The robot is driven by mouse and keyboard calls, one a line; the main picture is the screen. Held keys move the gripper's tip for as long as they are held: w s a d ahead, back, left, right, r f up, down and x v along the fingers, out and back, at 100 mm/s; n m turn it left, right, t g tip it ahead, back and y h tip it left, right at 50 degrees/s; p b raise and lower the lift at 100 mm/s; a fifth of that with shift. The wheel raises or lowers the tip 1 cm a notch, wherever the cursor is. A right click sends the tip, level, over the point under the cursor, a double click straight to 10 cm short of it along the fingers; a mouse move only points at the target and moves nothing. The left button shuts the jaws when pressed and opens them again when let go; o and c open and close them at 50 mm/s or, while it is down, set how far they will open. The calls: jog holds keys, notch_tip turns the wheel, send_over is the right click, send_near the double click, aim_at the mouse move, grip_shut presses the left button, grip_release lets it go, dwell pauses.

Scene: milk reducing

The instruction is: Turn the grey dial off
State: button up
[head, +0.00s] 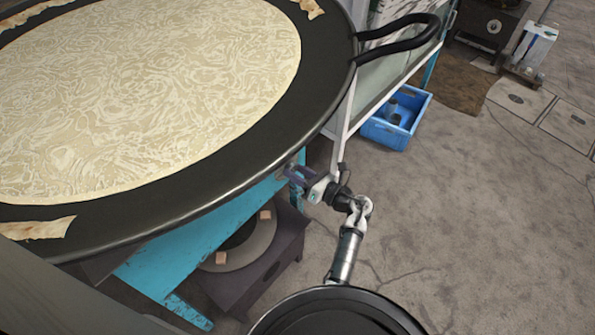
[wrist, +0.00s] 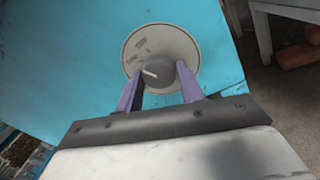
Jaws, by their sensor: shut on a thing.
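The grey dial (wrist: 161,70) sits on a round beige plate (wrist: 138,45) on the blue panel (wrist: 80,45) in the wrist view. A white mark on the dial points left and slightly up. Small dark print shows on the plate, too small to read. My gripper (wrist: 159,78) has its two purple fingers on either side of the dial and is shut on it. In the head view my gripper (head: 299,176) is beside the blue stand, just below the large pan's rim. The dial is hidden in the head view.
The large black pan (head: 235,180) holding a pale flat sheet (head: 150,95) overhangs the blue stand (head: 165,265). A dark burner (head: 270,265) stands below it. A blue crate (head: 387,132) is on the floor behind my gripper. The floor at the right is mostly clear.

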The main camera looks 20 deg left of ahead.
jog(key=m+p, duration=0.2)
jog(key=m, duration=0.3)
jog(key=shift+m, duration=0.4)
jog(key=shift+s, duration=0.1)
dwell(0.3)
jog(key=o, duration=1)
jog(key=b+v, duration=0.2)
jog(key=v, duration=1.1)
jog(key=shift+s+d+f, duration=0.2)
jog(key=shift+d+f, duration=0.1)
jog(key=shift+d, duration=0.05)
jog(key=shift+r, duration=0.1)
